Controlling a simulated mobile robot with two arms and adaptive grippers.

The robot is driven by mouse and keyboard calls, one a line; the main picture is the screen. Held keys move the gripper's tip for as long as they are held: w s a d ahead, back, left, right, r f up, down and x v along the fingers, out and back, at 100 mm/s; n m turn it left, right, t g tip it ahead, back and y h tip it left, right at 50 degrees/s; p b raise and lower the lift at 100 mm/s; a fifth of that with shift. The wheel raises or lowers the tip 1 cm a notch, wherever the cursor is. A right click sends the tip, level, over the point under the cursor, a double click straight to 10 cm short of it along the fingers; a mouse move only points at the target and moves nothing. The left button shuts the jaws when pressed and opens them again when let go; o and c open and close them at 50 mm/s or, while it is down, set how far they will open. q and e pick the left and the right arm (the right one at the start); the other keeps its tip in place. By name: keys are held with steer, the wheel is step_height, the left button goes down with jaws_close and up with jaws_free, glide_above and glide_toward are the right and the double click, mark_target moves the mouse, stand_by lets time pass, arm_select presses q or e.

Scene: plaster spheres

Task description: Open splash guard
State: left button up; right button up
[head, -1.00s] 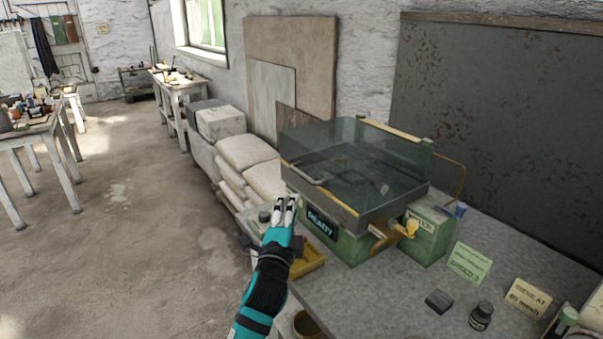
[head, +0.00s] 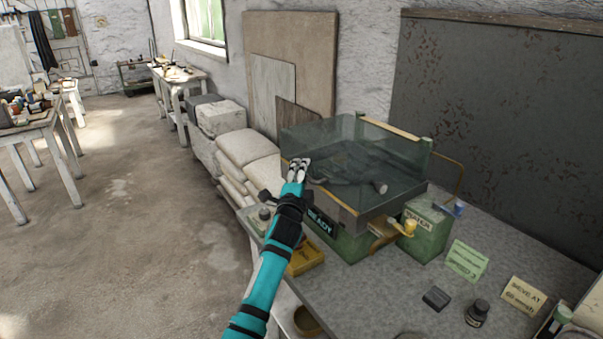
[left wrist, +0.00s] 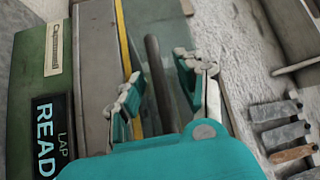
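The splash guard (head: 375,152) is a clear, box-like cover with a yellow-edged back rim, and it sits lowered over the green lap machine (head: 350,245). My left gripper (head: 299,165) is at the guard's front left in the head view, where it covers the handle. In the left wrist view, the dark handle bar (left wrist: 157,75) runs between the two fingers of my left gripper (left wrist: 162,85). The fingers are apart, one on each side of the bar, with gaps showing. I cannot tell whether either finger touches it. My right gripper is in neither view.
A green water box (head: 424,230) with a yellow tap stands right of the machine. Cards, a dark block (head: 437,298) and a small bottle (head: 478,313) are on the grey bench (head: 385,300). Sacks (head: 245,150) are stacked behind.

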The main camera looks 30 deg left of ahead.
arm_select(q)
jaws_close()
steer(key=shift+f, duration=0.1)
stand_by(0.3)
